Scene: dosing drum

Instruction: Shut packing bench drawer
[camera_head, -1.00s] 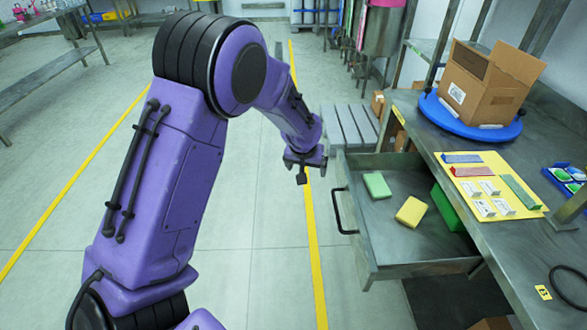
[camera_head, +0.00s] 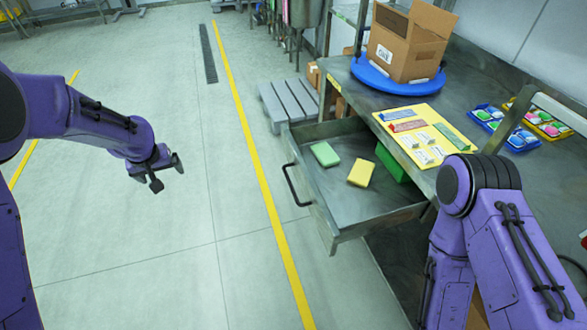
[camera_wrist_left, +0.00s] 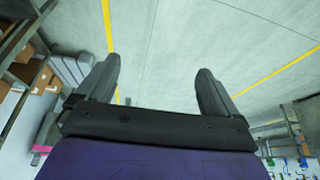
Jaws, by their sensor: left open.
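The packing bench drawer (camera_head: 345,220) is pulled well out from the metal bench (camera_head: 342,75), with its dark bar handle (camera_head: 294,185) on the front facing left. Inside lie a green sponge-like block (camera_head: 325,154), a yellow one (camera_head: 361,173) and a green box (camera_head: 391,163) at the back. My left gripper (camera_head: 165,174) is open and empty, over the floor left of the drawer and well apart from the handle. Its two spread fingers show in the left wrist view (camera_wrist_left: 158,88) with only floor between them. My right arm is at the lower right; its gripper is out of the picture.
On the bench stand a cardboard box (camera_head: 407,45) on a blue turntable (camera_head: 396,84), a yellow board (camera_head: 424,136) with small items, and blue and yellow trays (camera_head: 505,127). A grey slatted platform (camera_head: 290,102) lies behind the drawer. The floor left of the drawer is clear.

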